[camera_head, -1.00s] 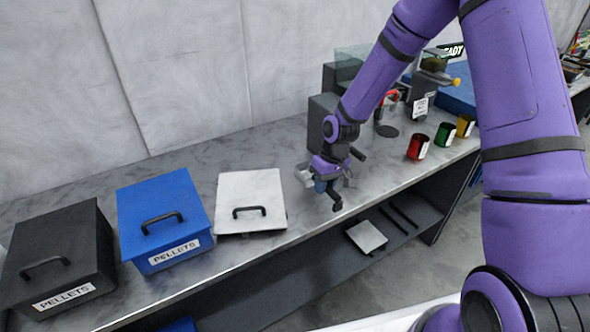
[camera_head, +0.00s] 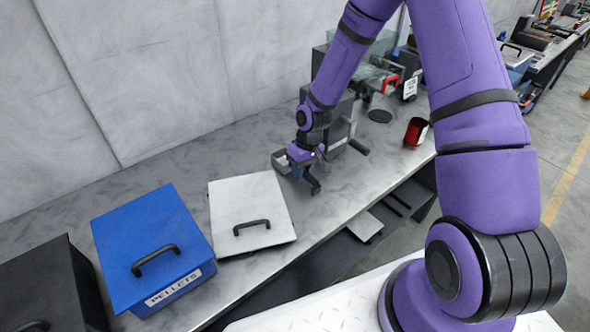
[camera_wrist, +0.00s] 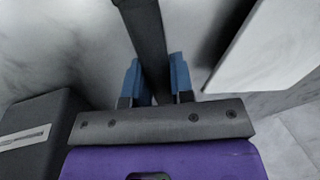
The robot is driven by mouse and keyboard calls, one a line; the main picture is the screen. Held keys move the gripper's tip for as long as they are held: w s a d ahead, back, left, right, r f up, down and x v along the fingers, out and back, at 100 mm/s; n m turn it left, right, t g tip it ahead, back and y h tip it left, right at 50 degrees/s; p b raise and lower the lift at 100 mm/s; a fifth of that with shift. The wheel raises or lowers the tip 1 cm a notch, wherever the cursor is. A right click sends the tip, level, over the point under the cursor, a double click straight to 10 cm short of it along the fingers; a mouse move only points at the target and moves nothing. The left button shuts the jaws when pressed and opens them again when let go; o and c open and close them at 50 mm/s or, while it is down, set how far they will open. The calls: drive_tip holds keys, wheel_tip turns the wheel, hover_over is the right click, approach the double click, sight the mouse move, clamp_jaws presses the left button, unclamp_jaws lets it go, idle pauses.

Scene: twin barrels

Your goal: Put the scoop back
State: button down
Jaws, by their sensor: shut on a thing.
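My gripper (camera_head: 302,172) is low over the workbench, just right of the white lidded box. In the wrist view its two blue fingertips (camera_wrist: 153,82) are shut on the dark handle (camera_wrist: 148,40) of the scoop. In the head view the scoop's grey pan (camera_head: 281,160) shows left of the gripper, and a dark hooked end sticks out toward the front edge. The gripper partly hides the scoop, and I cannot tell whether the scoop touches the bench.
A white lidded box (camera_head: 246,205), a blue pellets box (camera_head: 150,235) and a black box (camera_head: 45,285) stand to the left. A dark grey unit (camera_head: 335,118) stands behind the gripper. A red cup (camera_head: 416,131) stands to the right. A lower shelf (camera_head: 290,275) runs below.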

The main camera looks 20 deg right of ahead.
drive_tip(key=shift+f, duration=0.15)
drive_tip(key=c, duration=1)
unclamp_jaws()
drive_tip(key=v, duration=1.2)
drive_tip(key=shift+s+d, duration=0.1)
drive_tip(key=s+d+r+m+t+h, duration=0.15)
drive_tip(key=s+r, duration=0.35)
drive_tip(key=r, duration=0.6)
drive_tip(key=s+d+r+t+h, duration=0.1)
drive_tip(key=s+r+h, duration=0.1)
drive_tip(key=s+r, duration=0.6)
drive_tip(key=s+r+t, duration=0.1)
drive_tip(key=s+r, duration=0.2)
drive_tip(key=s, duration=0.2)
drive_tip(key=s+r+m+t+y, duration=0.1)
drive_tip(key=s+r, duration=0.3)
drive_tip(key=s, duration=0.1)
drive_tip(key=s+d+r+m+t, duration=0.1)
drive_tip(key=s+r, duration=0.3)
drive_tip(key=s, duration=0.1)
drive_tip(key=shift+r+t, duration=0.25)
drive_tip(key=shift+t, duration=0.1)
